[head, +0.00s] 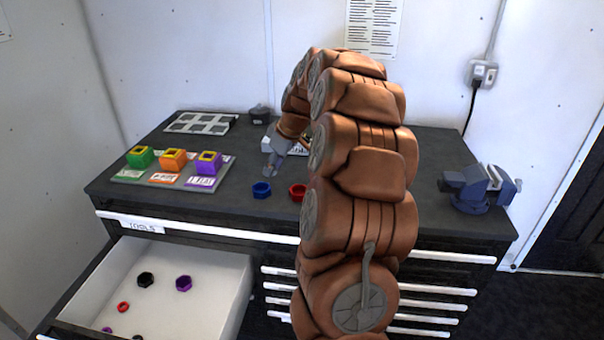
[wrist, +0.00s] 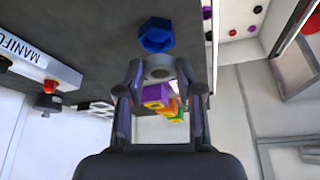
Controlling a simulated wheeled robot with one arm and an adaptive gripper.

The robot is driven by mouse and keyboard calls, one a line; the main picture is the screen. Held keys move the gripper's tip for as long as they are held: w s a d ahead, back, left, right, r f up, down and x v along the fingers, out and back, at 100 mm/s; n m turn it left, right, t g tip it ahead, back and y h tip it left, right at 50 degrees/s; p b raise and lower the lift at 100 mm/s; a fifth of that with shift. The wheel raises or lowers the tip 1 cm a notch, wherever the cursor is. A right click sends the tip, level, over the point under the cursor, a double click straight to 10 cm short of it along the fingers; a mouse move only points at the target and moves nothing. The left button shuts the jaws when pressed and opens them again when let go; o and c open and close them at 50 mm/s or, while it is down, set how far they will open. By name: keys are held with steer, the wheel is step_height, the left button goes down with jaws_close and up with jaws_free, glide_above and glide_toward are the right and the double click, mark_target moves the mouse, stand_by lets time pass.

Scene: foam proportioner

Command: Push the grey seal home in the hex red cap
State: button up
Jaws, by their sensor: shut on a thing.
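The hex red cap (head: 298,192) stands on the dark bench top in the head view, partly beside my arm. I cannot make it out surely in the wrist view. The grey seal (wrist: 160,68) is a ring held between the fingertips of my gripper (wrist: 162,78) in the wrist view. In the head view my gripper (head: 271,168) is over the bench, behind and left of the red cap and apart from it. A blue hex cap (head: 261,189) stands left of the red one; it also shows just beyond the seal in the wrist view (wrist: 157,36).
Green (head: 140,158), orange (head: 173,160) and purple (head: 208,163) blocks stand on a labelled board at the left. A vise (head: 478,188) is at the right. An open drawer (head: 210,300) holds several rings and caps. A white manifold block (wrist: 35,58) lies close to my gripper.

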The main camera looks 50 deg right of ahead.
steer(key=shift+s+d+f+b, duration=0.15)
steer(key=shift+s+d+f, duration=0.6)
steer(key=shift+d, duration=0.3)
steer(key=shift+s+d+f+b, duration=0.2)
steer(key=shift+s+d+f, duration=0.35)
steer(key=shift+s+d, duration=0.35)
steer(key=shift+s+d+f+b, duration=0.15)
steer(key=shift+s+d+f, duration=0.55)
steer(key=shift+d, duration=0.45)
steer(key=shift+f+b, duration=0.95)
steer(key=shift+f, duration=0.25)
steer(key=shift+s+b, duration=0.1)
steer(key=shift+b, duration=0.35)
steer(key=o, duration=1.2)
steer(key=shift+r, duration=0.1)
